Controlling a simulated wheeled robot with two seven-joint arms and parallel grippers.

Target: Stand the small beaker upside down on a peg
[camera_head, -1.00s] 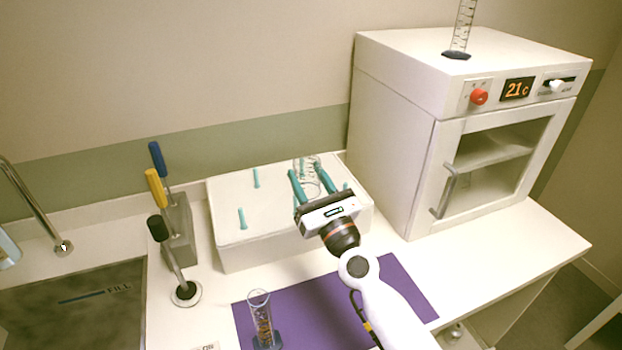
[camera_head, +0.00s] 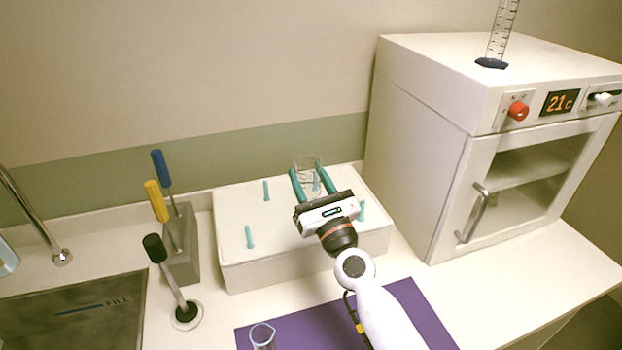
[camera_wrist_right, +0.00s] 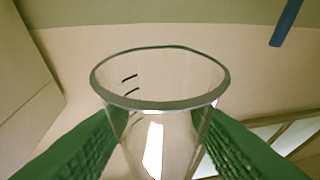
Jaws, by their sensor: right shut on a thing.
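The small clear glass beaker (camera_head: 306,163) is between the teal fingertips of my right gripper (camera_head: 307,171), over the back of the white peg block (camera_head: 303,257). The right gripper is shut on it. In the right wrist view the beaker (camera_wrist_right: 160,103) shows a round rim and dark marks, with a green finger pad on each side. Teal pegs stand on the block: one at back left (camera_head: 266,190), one at front left (camera_head: 249,237), one at right (camera_head: 361,211). Another peg (camera_head: 316,183) shows by the fingers; whether the beaker touches it cannot be told. My left gripper is out of view.
A white oven (camera_head: 405,145) with a graduated cylinder (camera_head: 498,40) on top stands right of the block. A holder (camera_head: 182,255) with coloured-handled tools stands left, beside a sink (camera_head: 70,315). A glass vessel (camera_head: 263,338) stands on the purple mat (camera_head: 410,310) in front.

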